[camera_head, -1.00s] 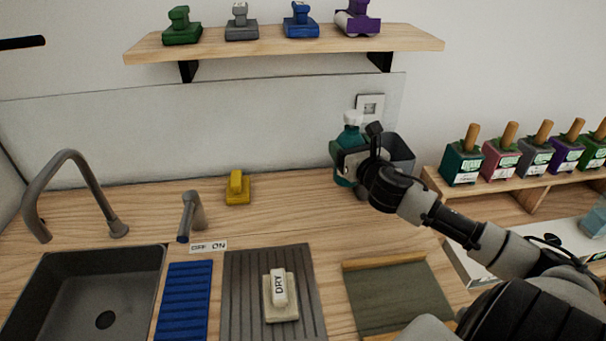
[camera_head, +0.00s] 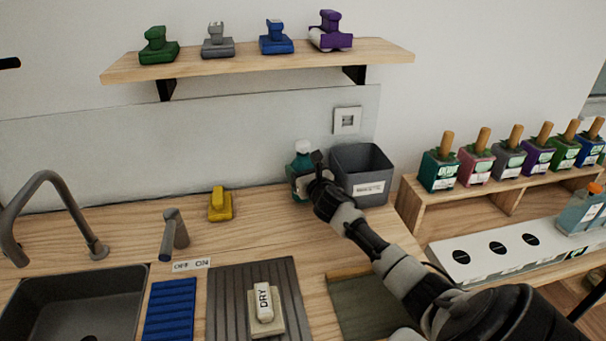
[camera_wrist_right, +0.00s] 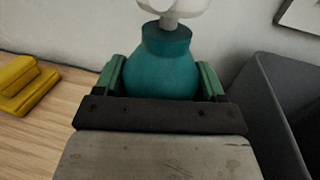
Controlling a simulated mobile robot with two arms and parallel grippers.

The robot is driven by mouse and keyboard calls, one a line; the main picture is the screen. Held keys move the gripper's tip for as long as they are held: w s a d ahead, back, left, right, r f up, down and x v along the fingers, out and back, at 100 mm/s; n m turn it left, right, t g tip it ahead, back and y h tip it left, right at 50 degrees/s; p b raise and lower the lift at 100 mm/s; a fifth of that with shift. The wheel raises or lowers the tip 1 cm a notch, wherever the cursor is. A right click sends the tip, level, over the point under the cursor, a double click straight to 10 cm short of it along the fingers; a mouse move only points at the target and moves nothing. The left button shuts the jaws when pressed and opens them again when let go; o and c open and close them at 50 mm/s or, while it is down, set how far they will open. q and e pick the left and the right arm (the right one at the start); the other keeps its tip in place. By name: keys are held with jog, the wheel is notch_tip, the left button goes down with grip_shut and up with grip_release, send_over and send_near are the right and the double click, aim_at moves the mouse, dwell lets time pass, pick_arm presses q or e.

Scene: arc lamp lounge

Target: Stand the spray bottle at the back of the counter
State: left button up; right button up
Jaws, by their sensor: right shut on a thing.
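The teal spray bottle (camera_head: 302,157) with a white top is upright at the back of the wooden counter (camera_head: 265,217), left of the grey bin. It also shows in the right wrist view (camera_wrist_right: 160,65), between the green-padded fingers. My right gripper (camera_head: 304,185) is shut on the bottle from the front right. The gripper and arm hide part of the bottle, and I cannot tell whether its base touches the counter. In the right wrist view, the gripper (camera_wrist_right: 161,82) has a finger on each side of the bottle. My left gripper is not in view.
A grey bin (camera_head: 361,172) stands close right of the bottle. A yellow brush-like object (camera_head: 220,204) is to the left. A shelf (camera_head: 260,64) with several coloured brushes hangs above. A sink (camera_head: 85,300), tap and ribbed drying mat (camera_head: 225,305) are in front.

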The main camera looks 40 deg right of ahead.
jog(key=shift+f, duration=0.45)
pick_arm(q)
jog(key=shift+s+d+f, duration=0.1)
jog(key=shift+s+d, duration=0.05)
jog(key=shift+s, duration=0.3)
pick_arm(e)
jog(key=shift+f, duration=0.1)
jog(key=o, duration=1.2)
jog(key=shift+s, duration=0.1)
